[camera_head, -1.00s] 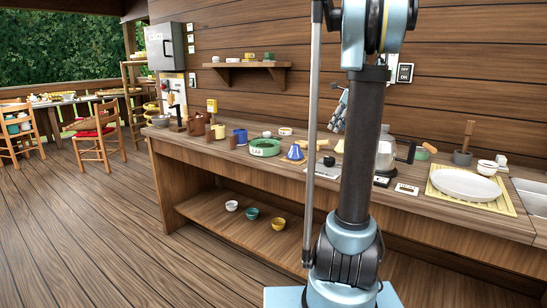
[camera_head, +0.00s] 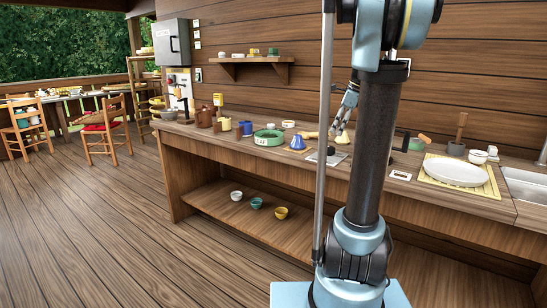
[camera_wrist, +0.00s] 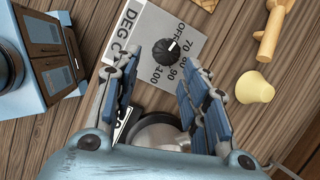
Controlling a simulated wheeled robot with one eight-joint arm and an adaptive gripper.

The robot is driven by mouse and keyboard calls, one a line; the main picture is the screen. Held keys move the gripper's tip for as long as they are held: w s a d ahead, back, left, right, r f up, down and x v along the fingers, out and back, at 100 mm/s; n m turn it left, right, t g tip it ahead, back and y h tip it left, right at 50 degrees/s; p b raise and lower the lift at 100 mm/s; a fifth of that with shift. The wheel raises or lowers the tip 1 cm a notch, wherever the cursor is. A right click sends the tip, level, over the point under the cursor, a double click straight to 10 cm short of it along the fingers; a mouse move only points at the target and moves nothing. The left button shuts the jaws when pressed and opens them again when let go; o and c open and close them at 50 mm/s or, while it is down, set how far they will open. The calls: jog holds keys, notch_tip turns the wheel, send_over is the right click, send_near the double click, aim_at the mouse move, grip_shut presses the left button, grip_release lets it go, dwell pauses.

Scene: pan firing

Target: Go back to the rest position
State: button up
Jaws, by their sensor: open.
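My gripper (camera_head: 344,115) hangs above the counter, partly behind my arm column. In the wrist view its two blue fingers (camera_wrist: 160,75) are apart, with nothing held between them. Ahead of the fingertips is a black dial (camera_wrist: 169,51) on a grey plate (camera_wrist: 148,19) marked DEG C, with OFF and numbers from 70 to 100. The plate also shows on the counter in the head view (camera_head: 327,157). A round grey thing (camera_wrist: 160,133) lies partly hidden below the fingers.
The counter holds a green dish (camera_head: 268,138), a blue cone (camera_head: 297,143), a white plate (camera_head: 455,172) and a sink (camera_head: 525,183). A pale yellow cone (camera_wrist: 254,88) lies right of the dial. Bowls (camera_head: 256,203) stand on the lower shelf. The floor (camera_head: 110,220) at left is clear.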

jog(key=s+a+f+n+h, duration=0.1)
jog(key=s+a+f+n, duration=0.1)
jog(key=s+f+n, duration=0.5)
jog(key=s+a+f+n+h, duration=0.1)
jog(key=s+a+f+n, duration=0.1)
jog(key=s+f+n, duration=0.6)
jog(key=s+a+f+n+h, duration=0.1)
jog(key=s+a+f+n, duration=0.2)
jog(key=s, duration=1.4)
notch_tip(320, 180, down, 5)
jog(key=n, duration=0.4)
jog(key=shift+n, duration=0.3)
jog(key=shift+s, duration=0.1)
jog(key=shift+w+f, duration=0.2)
jog(key=shift+w, duration=0.25)
